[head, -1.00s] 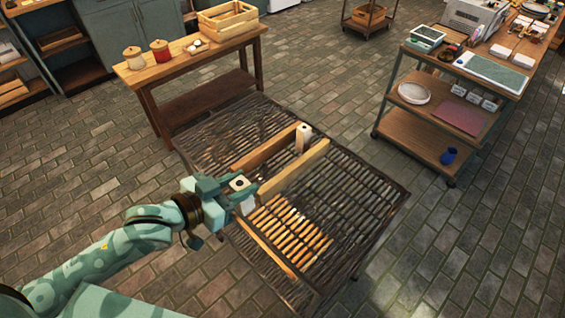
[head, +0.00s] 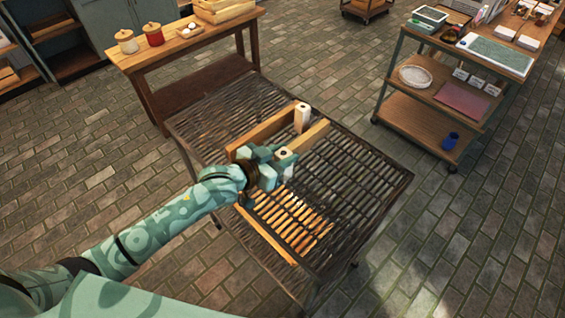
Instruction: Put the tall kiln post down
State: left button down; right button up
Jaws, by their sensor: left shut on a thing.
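A second pale post (head: 302,118) stands upright at the far end of the bars, apart from the gripper. My right gripper is not in view.
Two wooden bars lie on the rack, a left one (head: 262,132) and a right one (head: 316,135). The rack's right side is clear. A wooden table (head: 185,52) with jars stands behind, and a shelved cart (head: 440,92) stands at the right.

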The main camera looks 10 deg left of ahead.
pick_arm(q)
jog(key=shift+f+b, duration=0.35)
jog(key=shift+f, duration=1.05)
jog(key=shift+f, duration=0.15)
jog(key=c, duration=1)
grip_release()
jog(key=shift+s+a+r, duration=0.2)
jog(key=shift+s+r, duration=0.05)
jog(key=shift+s, duration=0.05)
jog(key=p+v, duration=0.2)
jog(key=v, duration=0.9)
jog(key=shift+s+a+p, duration=0.1)
jog(key=shift+s+p, duration=0.05)
jog(key=shift+p, duration=0.15)
